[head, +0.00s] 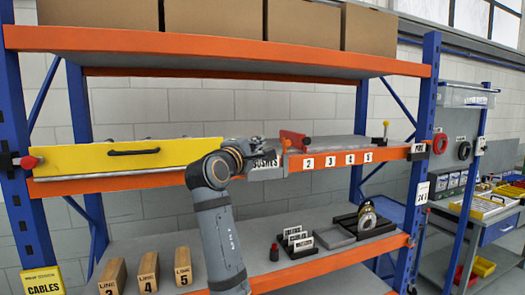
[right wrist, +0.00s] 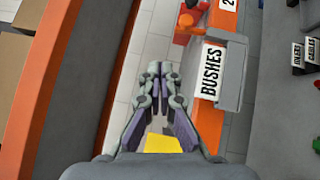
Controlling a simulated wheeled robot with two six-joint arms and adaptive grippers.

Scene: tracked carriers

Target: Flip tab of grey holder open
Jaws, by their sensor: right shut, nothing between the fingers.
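In the head view the gripper (head: 252,146) is at the rail, just above the label. My left gripper is not in view.
A red piece (head: 293,139) stands right of the holder. A yellow panel (head: 130,155) with a black handle spans the left. Number labels (head: 331,161) run along the rail to the right. The lower shelf (head: 160,245) carries wooden blocks, label stands and a grey tray.

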